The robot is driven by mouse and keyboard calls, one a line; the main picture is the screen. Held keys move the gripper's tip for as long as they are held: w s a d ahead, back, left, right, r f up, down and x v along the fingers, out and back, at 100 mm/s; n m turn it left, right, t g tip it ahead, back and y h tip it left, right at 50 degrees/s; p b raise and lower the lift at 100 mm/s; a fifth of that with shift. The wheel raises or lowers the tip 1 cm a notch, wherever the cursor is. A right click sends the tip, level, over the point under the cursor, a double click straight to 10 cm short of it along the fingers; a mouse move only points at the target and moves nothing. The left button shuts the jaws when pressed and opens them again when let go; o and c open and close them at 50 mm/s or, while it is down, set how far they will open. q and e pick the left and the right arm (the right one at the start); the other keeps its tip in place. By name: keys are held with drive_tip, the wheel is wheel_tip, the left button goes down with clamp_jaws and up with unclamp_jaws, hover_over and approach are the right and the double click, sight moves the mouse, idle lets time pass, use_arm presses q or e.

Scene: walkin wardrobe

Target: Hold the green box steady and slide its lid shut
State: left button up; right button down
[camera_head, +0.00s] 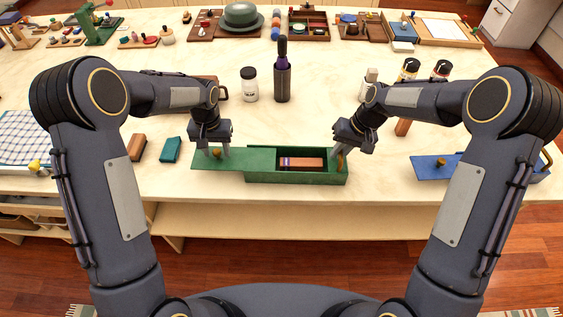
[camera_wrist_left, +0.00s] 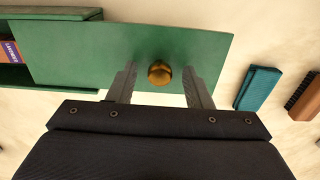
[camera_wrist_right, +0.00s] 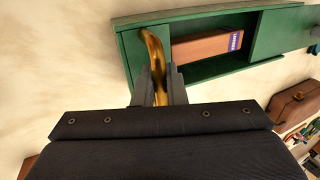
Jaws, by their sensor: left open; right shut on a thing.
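The green box (camera_head: 297,178) lies near the front edge of the table. Its green lid (camera_head: 240,159) is slid far out to the left, so the right part of the box is open. A brown block with a purple label (camera_wrist_right: 207,46) lies inside. A brass knob (camera_wrist_left: 159,73) stands on the lid. My left gripper (camera_wrist_left: 160,88) is open, with its fingers on either side of the knob. My right gripper (camera_wrist_right: 160,85) is shut on the curved brass handle (camera_wrist_right: 154,52) at the box's right end.
A teal block (camera_head: 171,149) and a brown brush (camera_head: 137,147) lie left of the lid. A blue box (camera_head: 433,166) is at the right. A dark bottle (camera_head: 282,78) and a white jar (camera_head: 249,85) stand behind. The table just behind the green box is clear.

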use_arm(q)
drive_tip(key=shift+f, duration=0.65)
drive_tip(key=shift+s+f, duration=0.15)
drive_tip(key=shift+f, duration=0.05)
